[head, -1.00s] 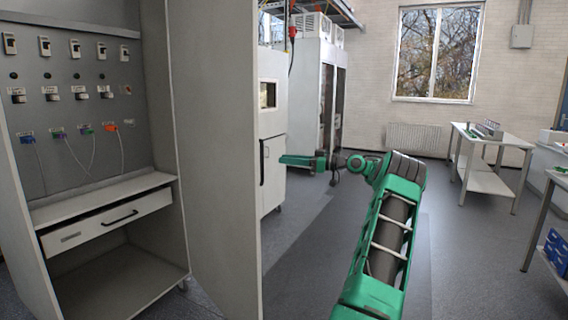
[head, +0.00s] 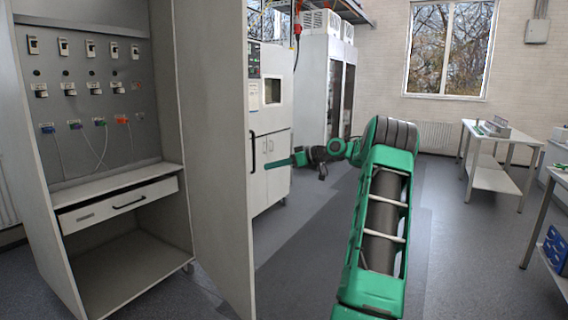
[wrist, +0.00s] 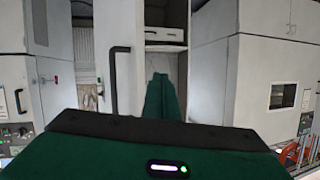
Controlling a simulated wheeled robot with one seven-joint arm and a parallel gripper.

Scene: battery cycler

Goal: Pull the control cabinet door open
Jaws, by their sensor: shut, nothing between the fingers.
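The control cabinet (head: 105,180) stands at the left of the head view with its inside in plain sight. Its grey door (head: 215,150) stands well open, swung out toward me. The door's black vertical handle (head: 252,150) shows at the door's right edge; it also shows in the wrist view (wrist: 113,80). My gripper (head: 268,164) is just right of the handle in the head view, shut and empty. In the wrist view the shut green fingers (wrist: 165,95) point past the door's edge, right of the handle, apparently apart from it.
Inside the cabinet are a drawer (head: 118,203) and a panel of switches and cables. White test chambers (head: 272,120) stand behind the door. Tables (head: 490,175) are at the right. The floor (head: 300,275) between is clear.

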